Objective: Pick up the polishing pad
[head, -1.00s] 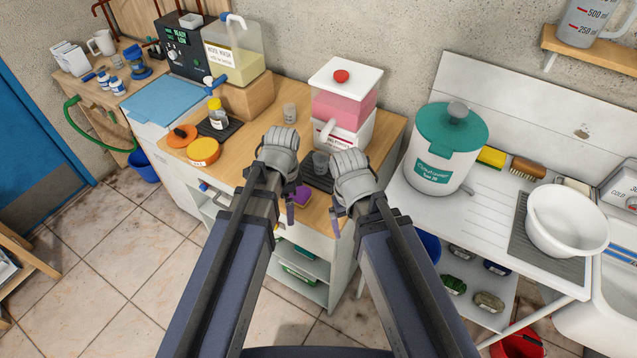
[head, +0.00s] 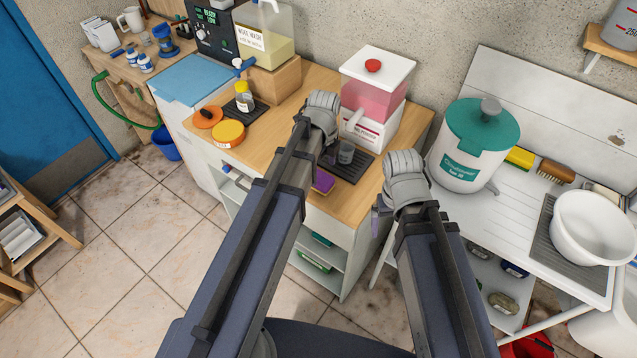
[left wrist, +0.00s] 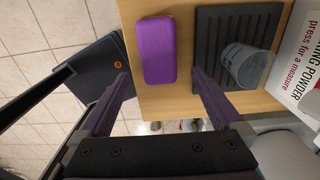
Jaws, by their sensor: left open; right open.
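A purple rounded pad (head: 323,181) lies flat near the front edge of the wooden counter. It also shows in the left wrist view (left wrist: 157,50), just beyond and between the line of the two fingertips, apart from them. My left gripper (left wrist: 160,80) is open and empty. In the head view my left gripper (head: 326,148) is over the counter close to the pad, its fingers mostly hidden by my arm. My right gripper (head: 380,213) is open, to the right of the pad by the counter's right edge, its fingers partly hidden.
A clear cup (head: 346,153) stands on a dark ribbed mat (head: 358,167) right beside the pad. A pink-filled dispenser (head: 375,95) stands behind it. An orange-lidded tub (head: 228,132) and a yellow-capped bottle (head: 244,97) are further left. A green-lidded drum (head: 470,150) stands right.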

